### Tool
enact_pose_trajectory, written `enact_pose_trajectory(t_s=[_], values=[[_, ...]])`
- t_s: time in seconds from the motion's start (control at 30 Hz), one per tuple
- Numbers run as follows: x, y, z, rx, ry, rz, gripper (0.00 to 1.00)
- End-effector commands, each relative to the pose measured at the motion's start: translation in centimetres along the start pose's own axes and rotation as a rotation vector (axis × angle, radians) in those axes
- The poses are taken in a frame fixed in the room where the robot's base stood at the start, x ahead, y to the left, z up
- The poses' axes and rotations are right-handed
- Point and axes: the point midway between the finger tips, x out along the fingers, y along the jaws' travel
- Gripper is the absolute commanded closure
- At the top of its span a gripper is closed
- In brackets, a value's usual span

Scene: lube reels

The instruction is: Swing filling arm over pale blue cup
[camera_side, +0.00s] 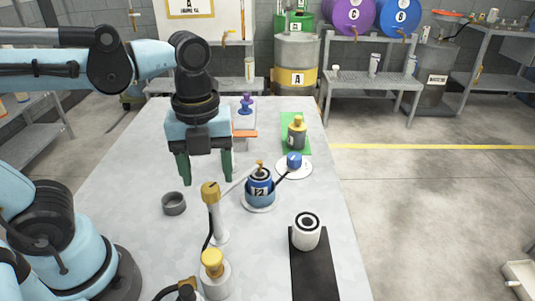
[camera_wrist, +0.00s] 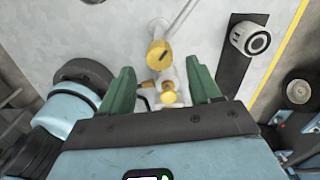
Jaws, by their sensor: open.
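A filling stand with a yellow-capped post (camera_side: 210,192) stands on the bench, and a thin pale filling arm (camera_side: 238,182) slants up and right from it. The arm's brass-coloured tip appears close to the top of a blue cup (camera_side: 260,193) marked 12, on a white saucer. I cannot tell whether the tip is over the cup's mouth. My gripper (camera_side: 206,179) is open and empty, green fingers pointing down, behind the post. In the wrist view my gripper (camera_wrist: 160,68) has the yellow cap (camera_wrist: 158,54) showing between its fingers. I see no contact.
A grey ring (camera_side: 174,204) lies left of the post. A white cup (camera_side: 307,231) stands on a dark mat at front right. Another yellow-topped fitting (camera_side: 212,264) stands in front.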

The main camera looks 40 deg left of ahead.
Motion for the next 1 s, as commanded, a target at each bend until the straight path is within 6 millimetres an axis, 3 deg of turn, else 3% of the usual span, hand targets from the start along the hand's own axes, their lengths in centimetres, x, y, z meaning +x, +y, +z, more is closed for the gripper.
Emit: enact_pose_trajectory(t_s=[0.5,1.0], values=[[-7.5,0.0,0.0,0.000,0.000,0.000,0.37],[-8.6,0.0,0.0,0.000,0.000,0.000,0.37]])
